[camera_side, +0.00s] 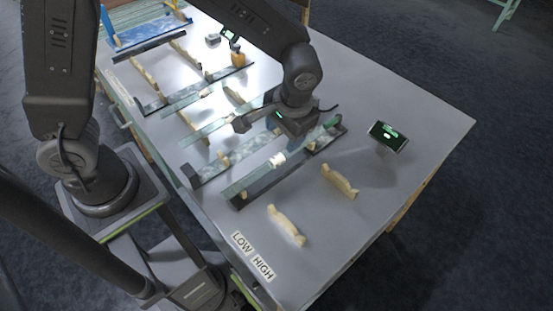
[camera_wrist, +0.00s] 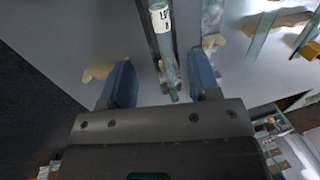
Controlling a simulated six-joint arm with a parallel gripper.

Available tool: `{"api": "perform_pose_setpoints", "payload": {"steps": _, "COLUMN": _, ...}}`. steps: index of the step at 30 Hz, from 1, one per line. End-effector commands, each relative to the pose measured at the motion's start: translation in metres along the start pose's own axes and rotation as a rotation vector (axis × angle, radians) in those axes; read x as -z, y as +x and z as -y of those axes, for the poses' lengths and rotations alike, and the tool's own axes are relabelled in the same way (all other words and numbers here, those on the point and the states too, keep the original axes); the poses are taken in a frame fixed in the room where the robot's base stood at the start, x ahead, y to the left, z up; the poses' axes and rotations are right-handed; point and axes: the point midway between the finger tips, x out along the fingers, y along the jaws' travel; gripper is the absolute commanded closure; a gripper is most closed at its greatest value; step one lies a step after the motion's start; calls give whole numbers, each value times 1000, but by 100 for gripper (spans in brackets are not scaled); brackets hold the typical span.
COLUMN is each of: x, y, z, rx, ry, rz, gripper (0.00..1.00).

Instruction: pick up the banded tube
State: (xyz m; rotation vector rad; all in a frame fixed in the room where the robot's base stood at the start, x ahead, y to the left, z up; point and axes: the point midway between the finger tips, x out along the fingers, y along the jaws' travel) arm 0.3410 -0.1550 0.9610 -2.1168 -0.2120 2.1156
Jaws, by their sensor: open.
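A glass tube with a white band (camera_side: 277,161) lies slanting along a dark holder bar near the middle of the table. In the wrist view the same banded tube (camera_wrist: 161,22) shows dark marks on its white band and a greenish near end. My gripper (camera_side: 297,135) is over the far-right part of this tube. In the wrist view my gripper (camera_wrist: 162,80) is open, its two blue fingers on either side of the tube's near end, with gaps on both sides. I cannot tell how far above the tube the fingers are.
More clear tubes (camera_side: 205,125) lie to the back left, close by. Pale curved rests (camera_side: 287,226) (camera_side: 340,181) stand empty at the front. LOW and HIGH labels (camera_side: 253,257) lie near the front edge. A small display (camera_side: 388,137) stands at the right, with bare table around it.

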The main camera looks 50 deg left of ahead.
Motion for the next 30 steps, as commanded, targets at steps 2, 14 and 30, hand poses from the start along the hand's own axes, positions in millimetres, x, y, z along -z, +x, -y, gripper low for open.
{"api": "perform_pose_setpoints", "payload": {"steps": 2, "x": -1, "y": 18, "z": 0, "rx": 2, "ry": 0, "rz": 6, "gripper": 44}}
{"api": "perform_pose_setpoints", "payload": {"steps": 14, "x": -1, "y": 61, "z": 1, "rx": 0, "ry": -1, "rz": 3, "gripper": 44}}
{"api": "perform_pose_setpoints", "payload": {"steps": 30, "x": -1, "y": 108, "z": 1, "rx": -1, "ry": 0, "rz": 0, "gripper": 44}}
